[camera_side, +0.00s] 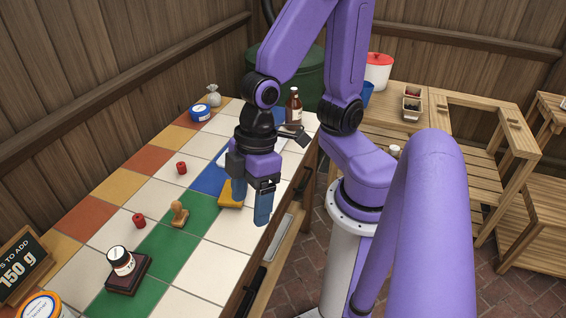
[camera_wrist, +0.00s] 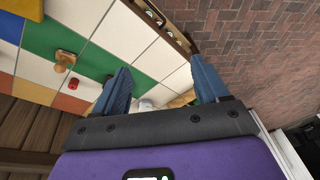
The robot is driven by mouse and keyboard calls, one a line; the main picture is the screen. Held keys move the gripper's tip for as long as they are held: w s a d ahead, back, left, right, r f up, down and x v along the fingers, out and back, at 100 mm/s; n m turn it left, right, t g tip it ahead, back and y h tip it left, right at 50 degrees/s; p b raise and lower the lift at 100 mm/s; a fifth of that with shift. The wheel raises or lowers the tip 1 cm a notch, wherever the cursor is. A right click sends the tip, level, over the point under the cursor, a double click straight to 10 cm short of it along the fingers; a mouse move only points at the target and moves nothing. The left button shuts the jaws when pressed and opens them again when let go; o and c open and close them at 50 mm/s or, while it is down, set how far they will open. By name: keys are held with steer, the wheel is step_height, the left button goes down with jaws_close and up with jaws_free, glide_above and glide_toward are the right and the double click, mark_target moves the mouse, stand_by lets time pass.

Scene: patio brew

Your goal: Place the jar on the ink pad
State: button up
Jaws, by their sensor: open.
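A small dark jar with a white label (camera_side: 121,259) stands upright on a dark red-brown ink pad (camera_side: 128,284) at the near left of the tiled table in the side view. The jar appears to rest on top of the pad. My gripper (camera_side: 251,203) is open with nothing between its fingers. It hangs by the table's right edge, well to the right of and farther back than the jar. In the wrist view my gripper's fingers (camera_wrist: 161,67) are spread apart.
A wooden stamp (camera_side: 179,214) and two red pieces, one (camera_side: 139,221) nearer and one (camera_side: 181,168) farther, stand on the tiles. A yellow block (camera_side: 228,198) lies beside my gripper. A brown bottle (camera_side: 293,106) and blue tin (camera_side: 200,112) are farther back. A sign (camera_side: 22,266) stands left.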

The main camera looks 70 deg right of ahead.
steer(key=s+d+r+n+h, duration=0.1)
steer(key=s+d+r+h, duration=0.1)
steer(key=d, duration=0.6)
steer(key=shift+s+r, duration=0.5)
steer(key=shift+s, duration=0.15)
